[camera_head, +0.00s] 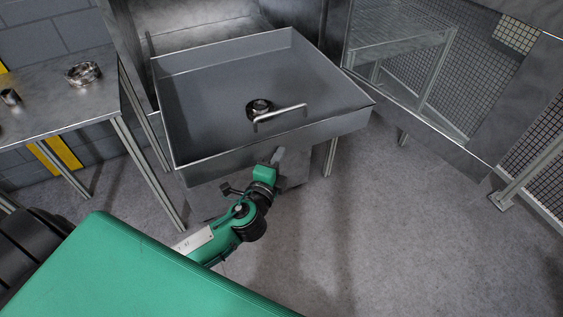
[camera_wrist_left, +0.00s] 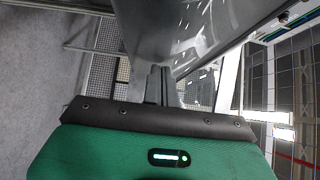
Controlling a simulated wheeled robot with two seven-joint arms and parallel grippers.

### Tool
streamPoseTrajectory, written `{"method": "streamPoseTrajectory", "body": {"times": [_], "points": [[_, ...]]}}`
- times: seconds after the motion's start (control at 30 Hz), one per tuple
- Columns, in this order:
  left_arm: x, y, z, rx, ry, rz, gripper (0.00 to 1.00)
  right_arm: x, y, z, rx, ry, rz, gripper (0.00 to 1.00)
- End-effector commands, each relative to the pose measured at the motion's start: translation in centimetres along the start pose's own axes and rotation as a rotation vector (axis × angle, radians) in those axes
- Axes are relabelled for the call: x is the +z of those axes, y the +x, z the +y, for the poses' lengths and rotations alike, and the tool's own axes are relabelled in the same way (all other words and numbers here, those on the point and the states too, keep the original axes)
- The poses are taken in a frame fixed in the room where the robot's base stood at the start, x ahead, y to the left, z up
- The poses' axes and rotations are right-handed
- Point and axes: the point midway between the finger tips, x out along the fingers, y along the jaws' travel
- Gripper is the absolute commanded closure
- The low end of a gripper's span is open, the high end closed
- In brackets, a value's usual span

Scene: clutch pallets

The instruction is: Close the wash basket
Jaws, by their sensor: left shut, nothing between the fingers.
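The wash basket (camera_head: 215,90) is a grey metal tray, pulled out of the washing machine's opening toward me. It has a bar handle (camera_head: 280,117) near its front edge, and a metal clutch part (camera_head: 259,107) lies inside. My left gripper (camera_head: 278,156) is just in front of and below the basket's front wall, under the handle. It is shut and empty. In the left wrist view its fingers (camera_wrist_left: 158,84) point at a grey metal surface (camera_wrist_left: 165,35); I cannot tell whether they touch it. My right gripper is not in view.
A metal table (camera_head: 45,100) on the left carries a shiny ring part (camera_head: 83,73) and a small cylinder (camera_head: 10,97). An open door panel (camera_head: 420,100) with a window stands to the right. The grey floor (camera_head: 390,230) in front is clear.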

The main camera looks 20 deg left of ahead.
Motion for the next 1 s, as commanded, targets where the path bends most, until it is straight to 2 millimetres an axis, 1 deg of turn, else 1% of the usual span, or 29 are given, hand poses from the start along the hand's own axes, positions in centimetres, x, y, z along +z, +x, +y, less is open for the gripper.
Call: {"method": "streamPoseTrajectory", "body": {"times": [0.2, 0.37, 0.57, 0.77, 1.0], "points": [[0.1, 0.1, 0.0, 0.000, 0.000, 0.000, 1.00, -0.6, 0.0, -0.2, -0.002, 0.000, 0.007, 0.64], [0.1, 0.1, 0.0, 0.000, 0.000, 0.000, 1.00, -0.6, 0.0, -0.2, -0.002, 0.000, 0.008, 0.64], [1.0, 0.9, 0.0, -0.001, 0.001, -0.001, 1.00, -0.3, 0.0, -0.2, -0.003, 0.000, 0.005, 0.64], [3.5, 3.5, -0.1, -0.003, 0.002, -0.003, 1.00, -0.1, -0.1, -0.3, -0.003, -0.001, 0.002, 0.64], [8.1, 8.1, -0.1, -0.003, 0.002, -0.004, 1.00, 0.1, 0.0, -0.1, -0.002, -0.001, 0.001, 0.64]]}}
